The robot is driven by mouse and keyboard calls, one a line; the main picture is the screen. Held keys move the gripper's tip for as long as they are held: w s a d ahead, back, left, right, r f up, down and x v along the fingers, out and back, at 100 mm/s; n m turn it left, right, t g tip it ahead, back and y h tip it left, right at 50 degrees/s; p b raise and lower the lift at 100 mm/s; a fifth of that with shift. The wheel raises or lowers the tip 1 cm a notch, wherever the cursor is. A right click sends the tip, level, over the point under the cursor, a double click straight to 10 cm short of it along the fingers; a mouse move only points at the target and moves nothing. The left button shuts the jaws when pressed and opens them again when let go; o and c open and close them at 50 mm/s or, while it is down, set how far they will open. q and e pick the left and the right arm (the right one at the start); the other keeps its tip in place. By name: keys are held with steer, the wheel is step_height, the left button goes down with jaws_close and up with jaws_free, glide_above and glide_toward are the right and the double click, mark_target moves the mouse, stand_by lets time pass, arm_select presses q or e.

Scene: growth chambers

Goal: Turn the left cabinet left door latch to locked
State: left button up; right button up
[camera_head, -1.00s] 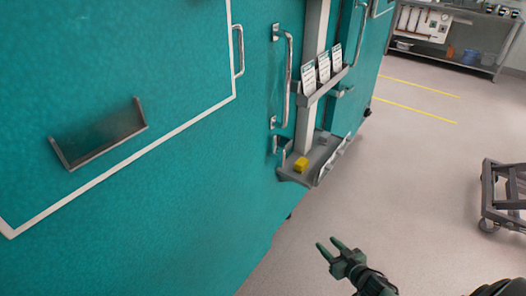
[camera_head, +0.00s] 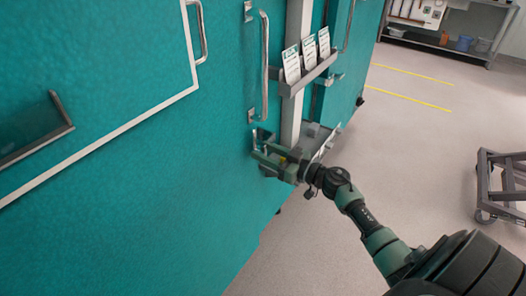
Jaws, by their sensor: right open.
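The teal cabinet door (camera_head: 150,150) fills the left of the view. A long vertical metal handle (camera_head: 265,68) is mounted near its right edge. Just below that handle is a small metal latch (camera_head: 255,138), partly hidden by my right gripper. My right gripper (camera_head: 264,158) is open, with its fingers pointing left at the door right by the latch. I cannot tell whether the fingers touch the latch or stand a little in front of it. My left gripper is not in view.
A rack with white cards (camera_head: 308,52) sits on the post right of the door. A grey tray (camera_head: 327,142) below it is partly covered by my gripper. A wheeled cart (camera_head: 492,185) stands at the right. The floor between is clear.

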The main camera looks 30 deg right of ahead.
steer(key=shift+w+a, duration=0.2)
steer(key=shift+w, duration=0.05)
jaws_close()
stand_by(1.4)
